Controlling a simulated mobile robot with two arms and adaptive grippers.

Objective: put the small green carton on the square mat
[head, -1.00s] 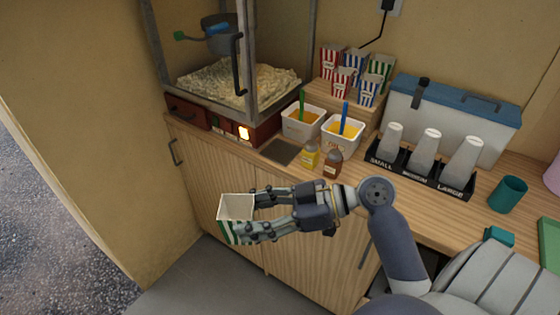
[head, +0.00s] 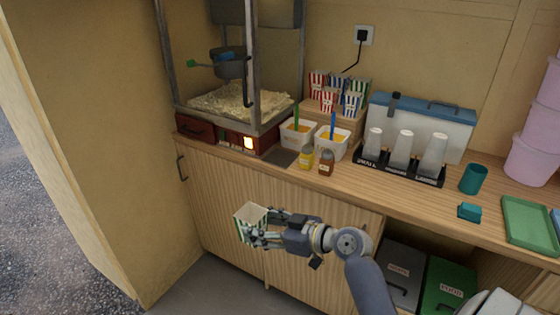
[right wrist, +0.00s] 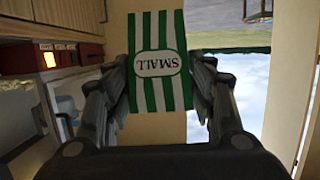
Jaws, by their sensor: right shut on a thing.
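The small green carton (head: 252,217) has green and white stripes and an open top that faces up. My left gripper is not in view.
The popcorn machine (head: 231,146) stands left of the mat. Two white tubs (head: 330,147), a yellow bottle (head: 306,158) and a brown bottle (head: 326,163) stand close to its right. Striped cartons (head: 351,103) sit on a wooden riser behind. A cup rack (head: 401,170) is further right.

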